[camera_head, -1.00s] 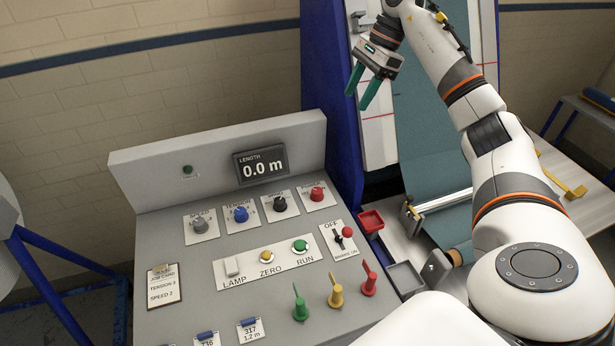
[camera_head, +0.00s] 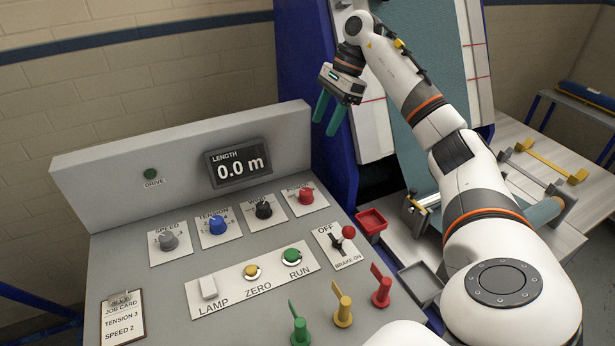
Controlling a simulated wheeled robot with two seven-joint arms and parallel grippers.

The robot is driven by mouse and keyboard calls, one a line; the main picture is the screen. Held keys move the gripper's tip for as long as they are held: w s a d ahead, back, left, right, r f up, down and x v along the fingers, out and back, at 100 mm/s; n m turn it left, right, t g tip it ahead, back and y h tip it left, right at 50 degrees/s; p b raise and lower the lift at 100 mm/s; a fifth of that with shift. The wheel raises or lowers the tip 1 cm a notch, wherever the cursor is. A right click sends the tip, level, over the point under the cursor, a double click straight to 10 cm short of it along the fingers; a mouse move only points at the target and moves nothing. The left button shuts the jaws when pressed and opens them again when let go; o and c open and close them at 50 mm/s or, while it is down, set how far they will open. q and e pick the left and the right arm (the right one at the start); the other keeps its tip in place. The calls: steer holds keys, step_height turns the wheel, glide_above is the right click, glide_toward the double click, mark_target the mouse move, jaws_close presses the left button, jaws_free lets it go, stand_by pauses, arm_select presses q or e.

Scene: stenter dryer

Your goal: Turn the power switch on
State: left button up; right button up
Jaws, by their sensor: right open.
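The grey sloped control panel (camera_head: 130,249) fills the lower left. A red knob (camera_head: 306,196) sits at the right end of its upper row of knobs; its label is too small to read surely. A lever switch with a red ball (camera_head: 348,232) stands below right of it, on a plate marked OFF and BRAKE ON. My right gripper (camera_head: 326,126) hangs above and beyond the panel's right back corner, its two teal fingers apart and empty, clear of every knob. My left gripper is not in view.
The upper row also has grey (camera_head: 169,241), blue (camera_head: 217,225) and black (camera_head: 264,210) knobs. LAMP, ZERO and RUN controls lie below. Green, yellow and red levers (camera_head: 381,291) stand up near the front. A display (camera_head: 238,163) reads 0.0 m. A red tray (camera_head: 371,222) sits beside the panel.

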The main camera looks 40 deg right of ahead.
steer(key=b, duration=0.5)
glide_toward(307, 191)
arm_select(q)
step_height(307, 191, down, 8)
arm_select(e)
steer(key=x, duration=0.8)
steer(key=shift+w+a+f, duration=0.1)
steer(key=shift+f, duration=0.2)
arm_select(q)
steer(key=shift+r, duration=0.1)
arm_select(e)
steer(key=shift+c, duration=0.3)
steer(key=c, duration=0.9)
